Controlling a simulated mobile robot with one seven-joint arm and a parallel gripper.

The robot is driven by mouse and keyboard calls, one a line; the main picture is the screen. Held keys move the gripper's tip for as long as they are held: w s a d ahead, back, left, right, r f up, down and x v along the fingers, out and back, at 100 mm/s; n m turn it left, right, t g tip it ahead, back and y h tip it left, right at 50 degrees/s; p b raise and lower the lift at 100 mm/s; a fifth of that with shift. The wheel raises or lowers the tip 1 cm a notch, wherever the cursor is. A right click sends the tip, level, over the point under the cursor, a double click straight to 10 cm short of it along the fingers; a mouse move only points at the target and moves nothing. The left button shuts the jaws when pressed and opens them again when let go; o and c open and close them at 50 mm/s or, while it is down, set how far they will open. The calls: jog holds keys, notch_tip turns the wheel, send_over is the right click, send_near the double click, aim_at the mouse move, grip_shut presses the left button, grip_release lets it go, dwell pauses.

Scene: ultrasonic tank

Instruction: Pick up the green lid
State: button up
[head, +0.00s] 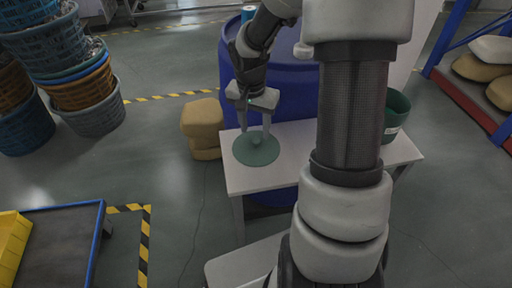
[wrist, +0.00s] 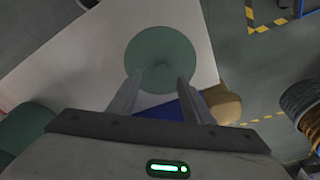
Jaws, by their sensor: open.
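The green lid (head: 256,149) is a flat round disc lying on the white table (head: 300,146), near its left end. It has a small raised knob at its centre. In the wrist view the lid (wrist: 160,55) lies just beyond the fingertips. My gripper (head: 254,133) points down over the lid, its fingers apart with nothing held. In the wrist view my gripper (wrist: 161,78) has its two fingertips on either side of the knob's line. I cannot tell whether the tips touch the lid.
A dark green container (head: 396,112) stands on the table's right end. A blue barrel (head: 290,88) stands behind the table. Tan sacks (head: 203,122) lie on the floor to the left. Stacked baskets (head: 92,110) are far left. A blue-edged cart (head: 60,245) is at front left.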

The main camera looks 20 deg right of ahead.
aim_at(256, 140)
jog(key=f, duration=0.3)
jog(key=f+b, duration=0.1)
jog(key=shift+w+d+f, duration=0.25)
jog(key=shift+f, duration=0.15)
grip_shut()
jog(key=shift+r, duration=0.15)
